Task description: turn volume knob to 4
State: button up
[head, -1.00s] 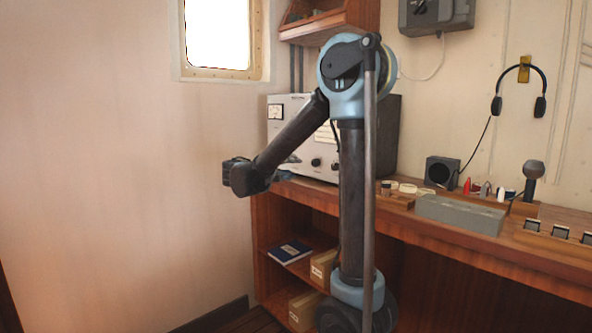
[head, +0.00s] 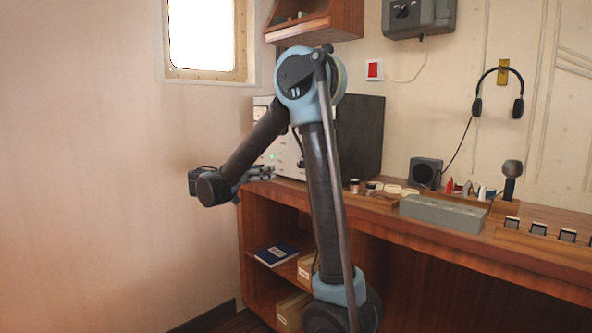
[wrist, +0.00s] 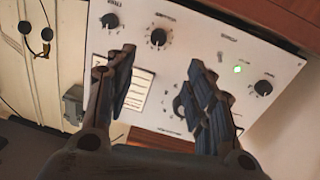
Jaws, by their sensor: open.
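The radio set's pale front panel (head: 285,150) stands on the wooden desk, largely hidden by my arm in the head view. In the wrist view the panel (wrist: 215,45) appears tilted, with several dark knobs: a large scaled knob (wrist: 157,38), a corner knob (wrist: 110,20), a knob near the green lamp (wrist: 263,88) and one partly covered by a finger (wrist: 180,105). The labels are too small to read, so I cannot tell which is the volume knob. My gripper (wrist: 161,60) is open and empty, its fingers in front of the panel; it also shows in the head view (head: 262,172).
The desk (head: 420,225) holds a grey box (head: 443,213), a small speaker (head: 425,172) and a handheld microphone (head: 511,175) right of my arm. A wooden shelf unit (head: 318,24) hangs above the set. Open floor and bare wall lie to the left.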

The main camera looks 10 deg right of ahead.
jog(key=x, duration=1.6)
jog(key=shift+d, duration=0.3)
jog(key=shift+c, duration=0.3)
jog(key=c, duration=1)
